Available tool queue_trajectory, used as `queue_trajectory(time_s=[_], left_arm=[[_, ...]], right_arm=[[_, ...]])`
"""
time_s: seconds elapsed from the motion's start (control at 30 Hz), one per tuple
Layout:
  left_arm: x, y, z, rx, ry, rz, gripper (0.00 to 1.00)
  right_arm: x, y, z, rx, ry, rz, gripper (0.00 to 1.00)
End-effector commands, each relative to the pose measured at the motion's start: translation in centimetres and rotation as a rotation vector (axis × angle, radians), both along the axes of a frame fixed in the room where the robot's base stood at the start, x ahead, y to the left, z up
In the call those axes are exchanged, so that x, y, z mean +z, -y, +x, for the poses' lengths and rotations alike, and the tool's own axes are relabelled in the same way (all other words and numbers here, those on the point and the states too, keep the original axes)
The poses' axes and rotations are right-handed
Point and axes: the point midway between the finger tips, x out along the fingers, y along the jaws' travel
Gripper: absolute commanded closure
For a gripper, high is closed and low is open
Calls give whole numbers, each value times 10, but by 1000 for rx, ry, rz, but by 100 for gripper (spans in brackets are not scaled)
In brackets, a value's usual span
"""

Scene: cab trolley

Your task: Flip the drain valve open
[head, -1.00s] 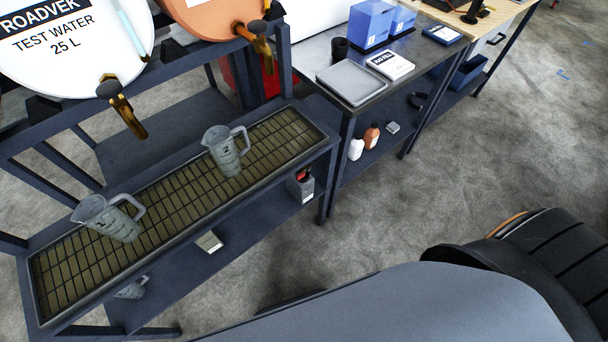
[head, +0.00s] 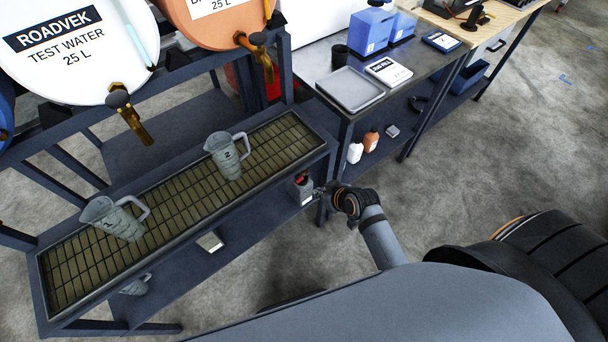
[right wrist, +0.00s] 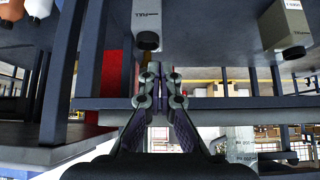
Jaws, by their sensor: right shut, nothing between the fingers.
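In the head view a brass tap with a dark handle (head: 128,112) sticks out from the front of the white test-water drum (head: 75,75). A second brass tap (head: 262,55) sits on the orange drum (head: 207,25). Which one is the drain valve is not clear. My right gripper (head: 322,192) is shut and empty, near the right end of the drum rack, well below and to the right of both taps. In the right wrist view its fingers (right wrist: 160,78) are together, with a grey container (right wrist: 146,25) beyond them. My left gripper is not in view.
Two grey measuring jugs, one on the left (head: 113,217) and one on the right (head: 227,155), stand on the grated tray (head: 185,197) below the drums. A grey container (head: 303,190) is on the lower shelf. A bench with a flat grey tray (head: 350,90) stands to the right.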

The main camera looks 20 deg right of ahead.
Motion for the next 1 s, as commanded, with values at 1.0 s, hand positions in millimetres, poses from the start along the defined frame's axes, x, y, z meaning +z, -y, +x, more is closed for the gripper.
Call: queue_trajectory(time_s=[1.0], left_arm=[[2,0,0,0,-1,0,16]], right_arm=[[12,-29,57,54,80,11,100]])
